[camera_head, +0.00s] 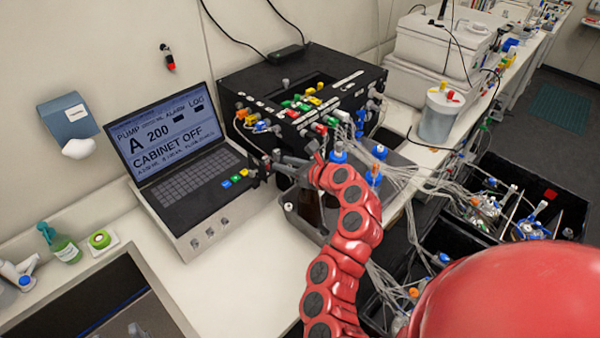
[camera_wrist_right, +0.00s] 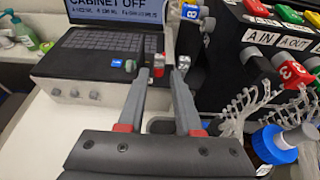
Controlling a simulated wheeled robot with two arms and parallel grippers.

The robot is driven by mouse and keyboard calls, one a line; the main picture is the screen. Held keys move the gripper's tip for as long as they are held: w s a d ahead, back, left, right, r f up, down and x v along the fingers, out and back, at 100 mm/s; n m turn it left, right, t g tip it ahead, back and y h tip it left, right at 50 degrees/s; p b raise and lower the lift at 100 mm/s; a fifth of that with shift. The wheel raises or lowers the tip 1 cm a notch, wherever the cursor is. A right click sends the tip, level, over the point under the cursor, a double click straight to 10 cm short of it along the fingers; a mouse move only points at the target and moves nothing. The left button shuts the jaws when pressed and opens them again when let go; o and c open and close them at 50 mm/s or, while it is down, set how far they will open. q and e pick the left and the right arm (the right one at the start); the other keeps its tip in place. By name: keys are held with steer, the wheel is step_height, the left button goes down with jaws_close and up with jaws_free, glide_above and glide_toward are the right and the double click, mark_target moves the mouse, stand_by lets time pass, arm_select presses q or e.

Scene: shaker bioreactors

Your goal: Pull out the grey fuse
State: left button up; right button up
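My right gripper (camera_head: 268,168) is at the right end of the control panel's front edge, beside a row of small coloured fuses (camera_head: 235,178) in blue, green and yellow. In the right wrist view, my right gripper (camera_wrist_right: 166,74) has its two fingers apart, with a gap between the tips. A small grey piece (camera_wrist_right: 183,62) shows near the right fingertip and may be the grey fuse; I cannot tell for sure. A small red piece shows near the left fingertip. I see no clear grip on anything. My left gripper is not in view.
The panel's laptop-like screen (camera_head: 160,130) reads "CABINET OFF". A black pump box (camera_head: 300,85) with coloured connectors stands close behind the right gripper. Blue-capped bottles (camera_head: 338,152) and loose tubing crowd its right side. The white bench (camera_head: 245,270) is clear in front.

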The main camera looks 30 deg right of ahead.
mark_target(266, 158)
steer(key=b+x, duration=0.2)
steer(key=x, duration=0.5)
steer(key=shift+b, duration=0.35)
steer(key=shift+w+a+f, duration=0.15)
steer(key=shift+w+f, duration=0.1)
steer(key=shift+w, duration=0.2)
steer(key=shift+r, duration=0.1)
jaws_close()
steer(key=shift+r+p, duration=0.6)
steer(key=shift+p, duration=0.1)
steer(key=shift+r+p, duration=0.5)
steer(key=shift+p, duration=0.2)
